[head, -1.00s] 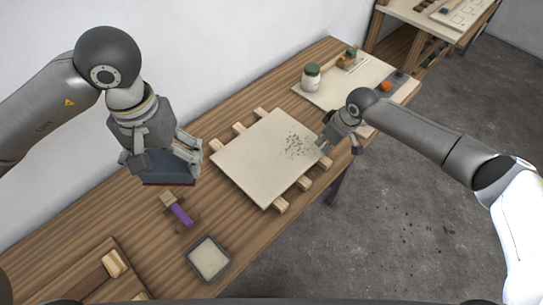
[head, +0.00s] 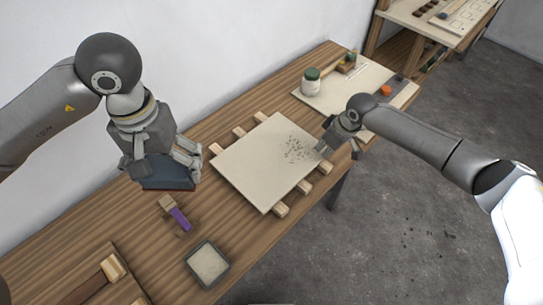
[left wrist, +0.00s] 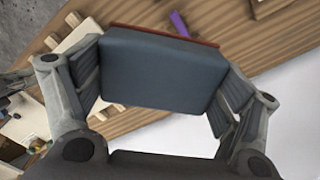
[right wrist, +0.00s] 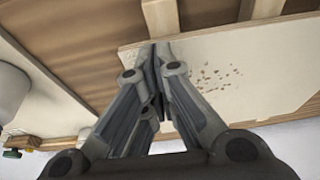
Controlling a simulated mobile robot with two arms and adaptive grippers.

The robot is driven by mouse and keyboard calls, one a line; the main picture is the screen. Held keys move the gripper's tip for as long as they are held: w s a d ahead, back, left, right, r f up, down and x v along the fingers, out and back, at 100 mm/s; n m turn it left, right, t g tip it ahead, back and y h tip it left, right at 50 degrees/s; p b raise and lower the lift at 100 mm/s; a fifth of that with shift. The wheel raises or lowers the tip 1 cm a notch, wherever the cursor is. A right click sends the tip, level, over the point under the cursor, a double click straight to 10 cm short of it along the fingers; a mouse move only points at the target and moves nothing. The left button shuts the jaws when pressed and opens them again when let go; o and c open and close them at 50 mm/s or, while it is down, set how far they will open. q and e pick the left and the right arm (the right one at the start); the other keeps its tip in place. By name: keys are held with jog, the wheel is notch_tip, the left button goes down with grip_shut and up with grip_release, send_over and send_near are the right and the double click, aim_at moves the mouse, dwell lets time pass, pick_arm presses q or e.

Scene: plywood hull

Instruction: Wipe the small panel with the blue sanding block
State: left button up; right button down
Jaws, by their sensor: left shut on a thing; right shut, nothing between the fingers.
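The blue sanding block (head: 166,172) is dark blue with a reddish underside. My left gripper (head: 170,160) is shut on it and holds it above the bench, left of the panel. The block (left wrist: 160,70) fills the space between the fingers in the left wrist view. The small pale panel (head: 262,165) lies on wooden strips, with dark specks (head: 297,150) near its right side. My right gripper (head: 326,150) is shut and empty at the panel's right edge, by the specks. In the right wrist view its closed fingertips (right wrist: 158,50) are over or beside the panel (right wrist: 255,65); contact cannot be told.
A purple-handled tool (head: 178,215) and a square grey-rimmed tray (head: 208,265) stand near the front left. A larger pale board (head: 330,95) behind carries a jar with a green lid (head: 311,82) and an orange item (head: 385,91).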

pick_arm(q)
jog(key=shift+f+b, duration=0.3)
jog(key=shift+f, duration=0.05)
pick_arm(e)
jog(key=shift+f, duration=0.65)
pick_arm(q)
jog(key=shift+r, duration=0.15)
pick_arm(e)
jog(key=shift+r, duration=0.15)
pick_arm(q)
notch_tip(320, 180, up, 6)
jog(key=p, duration=0.6)
pick_arm(e)
notch_tip(320, 180, up, 6)
jog(key=shift+f, duration=0.1)
